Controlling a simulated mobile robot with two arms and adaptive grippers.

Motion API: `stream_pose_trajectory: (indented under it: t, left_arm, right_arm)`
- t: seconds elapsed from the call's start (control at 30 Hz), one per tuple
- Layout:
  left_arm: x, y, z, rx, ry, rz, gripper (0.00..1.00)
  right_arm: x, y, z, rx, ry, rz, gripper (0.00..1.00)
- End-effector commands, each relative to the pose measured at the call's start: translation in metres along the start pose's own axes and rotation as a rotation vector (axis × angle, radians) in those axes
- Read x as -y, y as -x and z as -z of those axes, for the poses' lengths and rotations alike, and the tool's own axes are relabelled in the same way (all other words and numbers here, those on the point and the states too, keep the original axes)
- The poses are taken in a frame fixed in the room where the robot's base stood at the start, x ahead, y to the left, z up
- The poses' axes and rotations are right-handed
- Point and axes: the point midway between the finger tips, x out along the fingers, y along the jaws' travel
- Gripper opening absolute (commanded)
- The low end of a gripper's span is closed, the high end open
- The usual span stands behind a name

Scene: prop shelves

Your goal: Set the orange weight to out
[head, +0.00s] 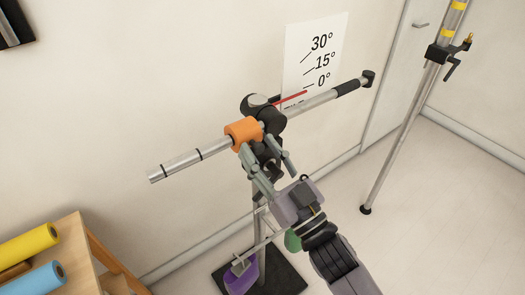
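The orange weight (242,131) is a short cylinder around the silver bar (185,161), just left of the bar's dark central pivot (272,121). The bar tilts up to the right, with thin black rings on its left part and a black grip at its right end. My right gripper (257,146) reaches up from below, its two fingers apart. One fingertip is at the weight's lower edge and the other is near the pivot. I cannot tell whether either touches. My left gripper is not in view.
A wall chart (315,55) marks 30°, 15° and 0°, with a red pointer (291,98) near it. The stand has a dark base (290,280). A pole (400,140) stands right. Yellow (28,243) and blue (35,276) rolls lie left.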

Motion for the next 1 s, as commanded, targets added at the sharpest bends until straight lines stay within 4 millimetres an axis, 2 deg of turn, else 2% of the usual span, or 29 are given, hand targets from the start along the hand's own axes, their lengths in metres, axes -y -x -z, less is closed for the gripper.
stream_pose_trajectory:
  t: [0.07,0.53,1.0]
  left_arm:
    - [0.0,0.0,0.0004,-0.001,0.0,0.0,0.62]
    - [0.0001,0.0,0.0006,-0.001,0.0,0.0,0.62]
    - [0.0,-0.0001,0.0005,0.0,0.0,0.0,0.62]
  right_arm:
    - [0.0,0.0002,0.0001,0.0,0.0,0.0,0.32]
    - [0.0,0.0004,0.0001,0.0,0.001,0.0,0.01]
    - [0.0,0.0005,0.0,0.0,0.001,0.0,0.0]
